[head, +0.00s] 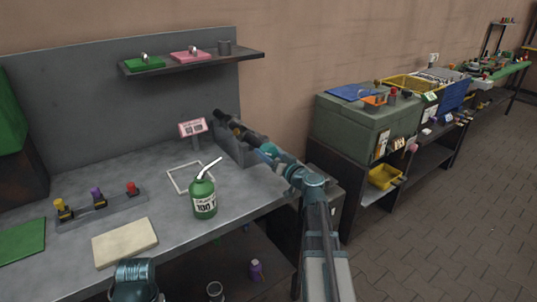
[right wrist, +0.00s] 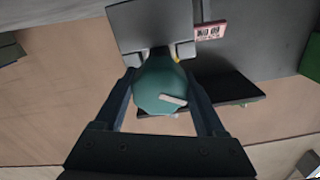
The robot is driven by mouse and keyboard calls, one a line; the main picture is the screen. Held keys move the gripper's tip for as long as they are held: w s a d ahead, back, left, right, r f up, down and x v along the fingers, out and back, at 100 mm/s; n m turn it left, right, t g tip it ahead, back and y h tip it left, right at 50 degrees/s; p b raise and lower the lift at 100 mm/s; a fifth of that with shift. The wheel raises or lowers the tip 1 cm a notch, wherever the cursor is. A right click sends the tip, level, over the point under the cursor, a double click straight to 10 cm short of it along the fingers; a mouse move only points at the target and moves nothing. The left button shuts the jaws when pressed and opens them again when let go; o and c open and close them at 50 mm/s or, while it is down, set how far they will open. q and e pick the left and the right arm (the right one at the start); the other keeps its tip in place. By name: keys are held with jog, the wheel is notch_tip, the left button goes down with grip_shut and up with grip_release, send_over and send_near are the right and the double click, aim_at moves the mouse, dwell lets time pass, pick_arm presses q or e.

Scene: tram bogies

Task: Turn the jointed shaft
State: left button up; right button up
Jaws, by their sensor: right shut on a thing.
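My right gripper (head: 228,121) reaches over the grey block (head: 232,150) at the back right of the bench. In the right wrist view my right gripper (right wrist: 160,82) is shut on a teal, many-sided knob (right wrist: 152,78), which looks like the end of the jointed shaft. The knob has a pale bar mark, tilted slightly. Behind it are two light grey lugs with a dark gap, and a grey plate (right wrist: 150,22). The shaft's joint is mostly hidden behind the knob. My left gripper is outside the view.
A green bottle (head: 204,198) with a pale spout stands on the bench in front. A pink sign (head: 192,127) stands left of the block. A wall shelf (head: 190,64) hangs above. A white square frame (head: 178,186) and a beige pad (head: 125,242) lie on the bench.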

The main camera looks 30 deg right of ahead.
jog(key=m, duration=0.5)
jog(key=shift+m, duration=0.3)
jog(key=m, duration=0.5)
jog(key=shift+m, duration=0.4)
jog(key=o, duration=1.3)
jog(key=shift+s, duration=0.15)
jog(key=s, duration=0.9)
jog(key=s+d, duration=0.1)
jog(key=s, duration=0.3)
jog(key=shift+s, duration=0.25)
